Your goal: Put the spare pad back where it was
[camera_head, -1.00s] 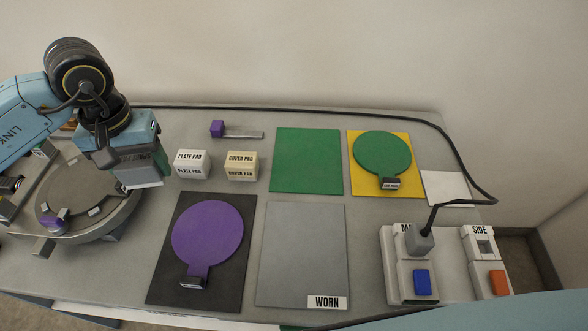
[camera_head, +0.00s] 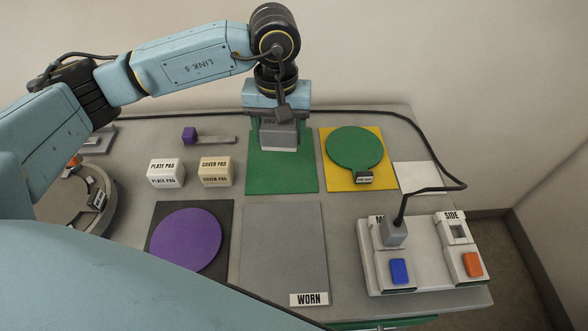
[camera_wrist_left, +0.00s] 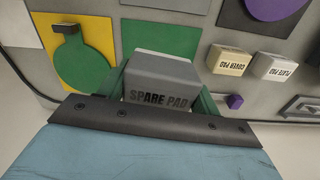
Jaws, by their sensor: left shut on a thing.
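The spare pad (camera_wrist_left: 160,82) is a grey block with its name printed on its side. In the left wrist view it sits between the green fingers of my left gripper (camera_head: 279,143), which is shut on it. In the head view the pad shows as a grey block (camera_head: 279,132) over the back part of the green square mat (camera_head: 282,176). I cannot tell whether its underside touches the mat. The right gripper is not in view.
A yellow mat (camera_head: 326,148) with a green disc paddle (camera_head: 352,146) lies just right. The plate pad (camera_head: 165,173) and cover pad (camera_head: 215,172) stand left. A bare grey mat (camera_head: 285,240) marked WORN lies in front. A cable (camera_head: 440,189) runs behind and right.

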